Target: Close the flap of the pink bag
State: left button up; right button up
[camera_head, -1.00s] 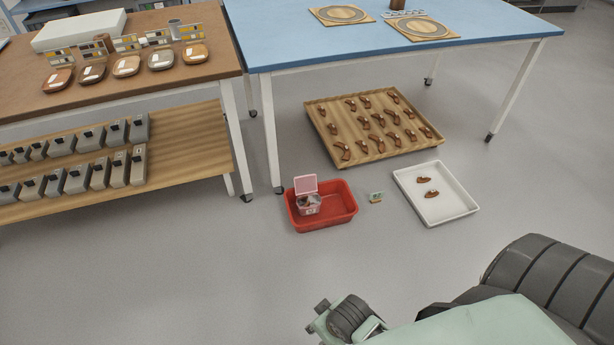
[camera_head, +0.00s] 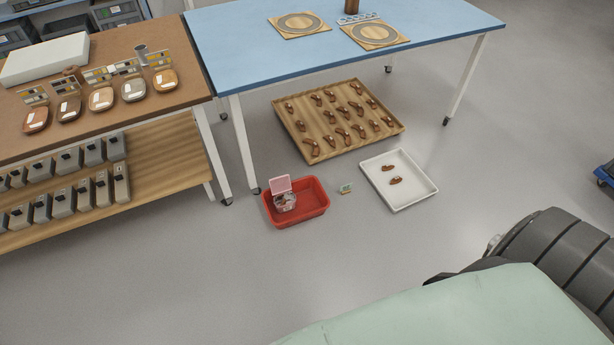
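A small clear bag or box with a pink flap (camera_head: 281,184) sits in the left part of the red tub (camera_head: 315,211) on the floor. The flap stands up, open, at the back of the clear body (camera_head: 286,202). Small dark and pale contents show inside but are too small to make out. Neither of my grippers shows in the head view. Only part of my arm fills the lower right, well apart from the tub.
A small green-and-white card on a stand (camera_head: 345,188) is right of the tub. A white tray (camera_head: 413,202) holds two sherds. A wooden tray (camera_head: 290,120) with several sherds lies behind, near the blue table (camera_head: 240,55). A brown bench (camera_head: 110,98) is left. The floor in front is clear.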

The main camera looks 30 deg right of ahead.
aim_at(279, 185)
jog(key=i+j+z, duration=0.1)
jog(key=i+z, duration=0.15)
jog(key=z, duration=0.25)
jog(key=i+j+z, duration=0.15)
jog(key=z, duration=0.35)
jog(key=i+j+z, duration=0.25)
jog(key=z, duration=0.2)
